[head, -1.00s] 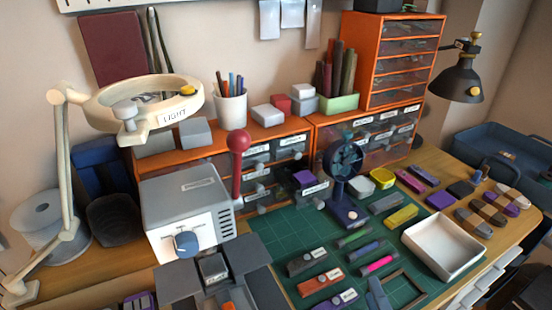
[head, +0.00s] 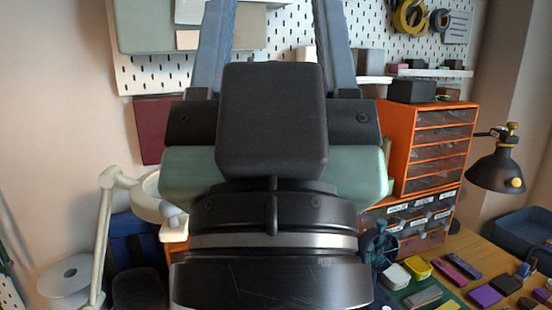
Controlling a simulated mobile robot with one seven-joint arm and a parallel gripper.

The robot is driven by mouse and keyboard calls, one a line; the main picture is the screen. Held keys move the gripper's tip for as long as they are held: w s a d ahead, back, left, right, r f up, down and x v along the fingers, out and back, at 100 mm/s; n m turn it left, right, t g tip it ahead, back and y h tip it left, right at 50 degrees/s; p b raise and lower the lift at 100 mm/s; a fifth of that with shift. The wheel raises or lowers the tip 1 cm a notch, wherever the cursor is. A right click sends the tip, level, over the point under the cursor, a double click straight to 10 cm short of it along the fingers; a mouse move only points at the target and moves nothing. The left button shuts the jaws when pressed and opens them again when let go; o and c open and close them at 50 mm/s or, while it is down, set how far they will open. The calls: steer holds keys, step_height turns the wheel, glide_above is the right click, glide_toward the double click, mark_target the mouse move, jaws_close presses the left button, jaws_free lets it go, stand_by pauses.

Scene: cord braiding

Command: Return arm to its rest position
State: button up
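My gripper (head: 273,20) fills the middle of the head view, raised upright close to the camera. Its black wrist and grey-green body (head: 175,178) are seen from behind. Its two blue-grey fingers point up and stand well apart, with background showing between them. Their tips run past the top edge of the picture. I see nothing held between the visible parts of the fingers. My arm hides the white box and much of the workbench.
An orange drawer cabinet (head: 397,150) and a black lamp (head: 497,170) stand at right. A cream ring lamp's arm (head: 104,235) is at left. A pegboard (head: 150,75) hangs behind. Small items lie on the wooden bench (head: 462,243) at lower right.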

step_height(320, 180, up, 15)
steer(key=p, duration=1.2)
steer(key=shift+p, duration=0.35)
steer(key=shift+w, duration=0.1)
